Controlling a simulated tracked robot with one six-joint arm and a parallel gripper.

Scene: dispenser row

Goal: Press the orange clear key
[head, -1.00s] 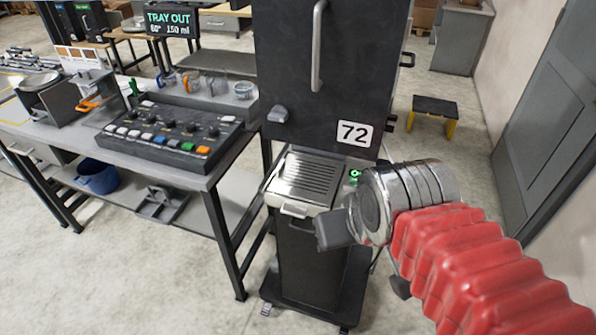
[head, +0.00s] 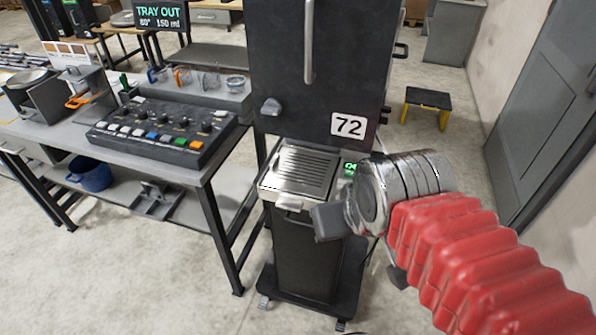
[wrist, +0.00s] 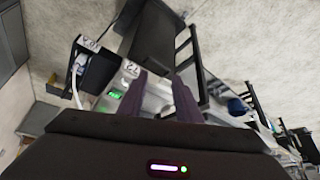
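The orange key (head: 196,144) is at the right end of the front row of keys on a dark control panel (head: 140,143), on the bench at left in the head view. A green key (head: 180,141) sits just left of it. My gripper (head: 330,222) is only partly visible in the head view, in front of the dispenser and well to the right of the panel. In the wrist view my two dark fingers (wrist: 161,90) stand apart with nothing held between them. I cannot make out the orange key in the wrist view.
The tall dark dispenser (head: 325,50) marked 72, with a ribbed tray (head: 302,172), stands right of the bench (head: 190,175). A sign (head: 160,14) reads TRAY OUT. Glass cups stand behind the panel. A black and yellow stool (head: 428,98) stands behind at right. Floor in front is clear.

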